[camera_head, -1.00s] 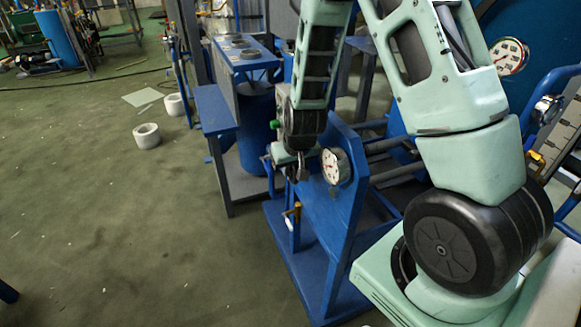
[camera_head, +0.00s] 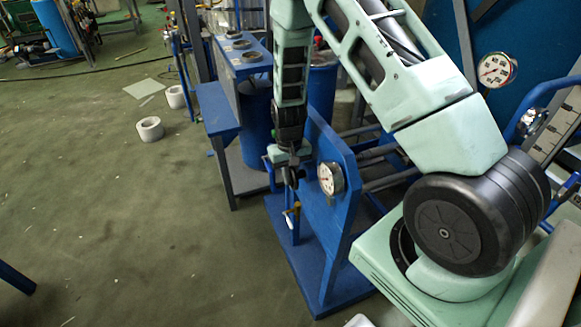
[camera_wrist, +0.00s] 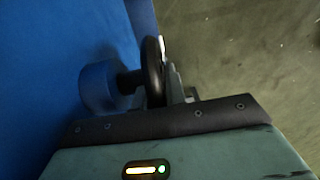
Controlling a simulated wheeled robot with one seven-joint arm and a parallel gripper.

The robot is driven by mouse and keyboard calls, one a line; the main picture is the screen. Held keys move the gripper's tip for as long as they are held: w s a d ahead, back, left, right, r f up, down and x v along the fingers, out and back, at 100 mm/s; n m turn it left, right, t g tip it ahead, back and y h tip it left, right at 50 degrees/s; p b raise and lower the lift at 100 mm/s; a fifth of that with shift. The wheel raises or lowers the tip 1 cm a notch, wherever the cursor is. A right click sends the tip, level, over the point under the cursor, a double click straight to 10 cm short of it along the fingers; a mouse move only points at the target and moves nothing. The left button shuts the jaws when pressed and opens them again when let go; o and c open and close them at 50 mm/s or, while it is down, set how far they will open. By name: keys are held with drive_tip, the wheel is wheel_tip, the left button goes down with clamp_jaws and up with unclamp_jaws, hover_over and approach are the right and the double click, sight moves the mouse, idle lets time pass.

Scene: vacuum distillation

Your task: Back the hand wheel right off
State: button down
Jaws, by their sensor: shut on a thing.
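The hand wheel (camera_wrist: 153,72) shows in the wrist view as a dark, thin wheel seen nearly edge-on. A short dark stem joins it to a round blue boss (camera_wrist: 98,86) beside a blue surface. My gripper (camera_wrist: 170,78) is shut on the wheel's rim; its body hides the lower part of the wheel. In the head view my gripper (camera_head: 289,175) points down beside the blue upright plate (camera_head: 335,215), left of a white dial gauge (camera_head: 330,178). The wheel is too small and covered to make out there.
A small valve with a yellow part (camera_head: 290,215) sits below my gripper. A blue bench (camera_head: 217,112) stands behind it. A second gauge (camera_head: 495,70) is at the upper right. White rings (camera_head: 149,129) lie on the floor; the green floor at left is largely clear.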

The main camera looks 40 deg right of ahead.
drive_tip(key=shift+g, duration=0.5)
drive_tip(key=c, duration=1.4)
unclamp_jaws()
drive_tip(key=shift+c, duration=0.2)
wheel_tip(320, 180, up, 17)
drive_tip(key=w, duration=0.2)
drive_tip(key=shift+w+d, duration=0.25)
drive_tip(key=shift+d, duration=0.1)
drive_tip(key=shift+d+r, duration=0.1)
